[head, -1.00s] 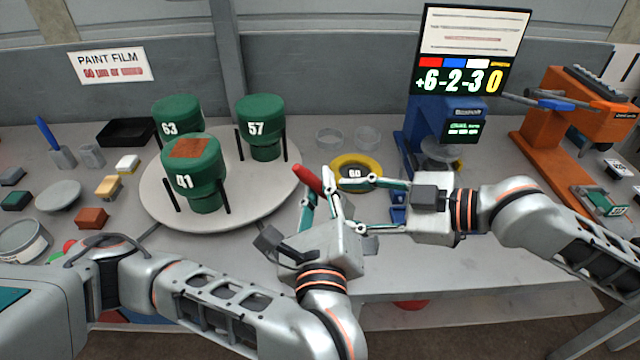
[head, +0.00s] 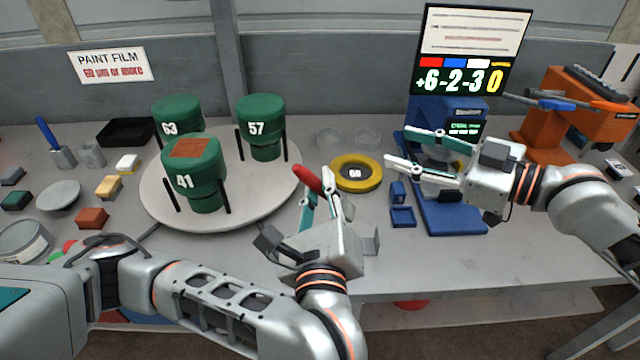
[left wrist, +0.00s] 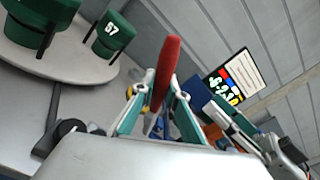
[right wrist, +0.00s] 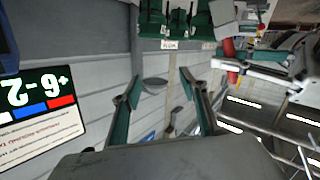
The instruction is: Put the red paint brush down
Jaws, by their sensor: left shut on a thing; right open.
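The red paint brush (head: 309,179) is held by my left gripper (head: 322,205), above the table at the middle, just right of the round turntable. In the left wrist view the red brush (left wrist: 167,68) stands up between the two fingers of the left gripper (left wrist: 157,105); its lower end is hidden. My right gripper (head: 412,152) is open and empty, to the right, above and in front of the blue device. In the right wrist view its fingers (right wrist: 160,90) are apart with nothing between them. The red brush also shows at the right wrist view's upper right (right wrist: 233,72).
The white turntable (head: 225,215) carries green cylinders 63, 57 and 41 (head: 200,165). A yellow ring (head: 357,186) lies right of the brush. A blue cup holder (head: 402,217) and blue device (head: 455,218) stand further right. The table front (head: 440,265) is clear. Small blocks and dishes lie left.

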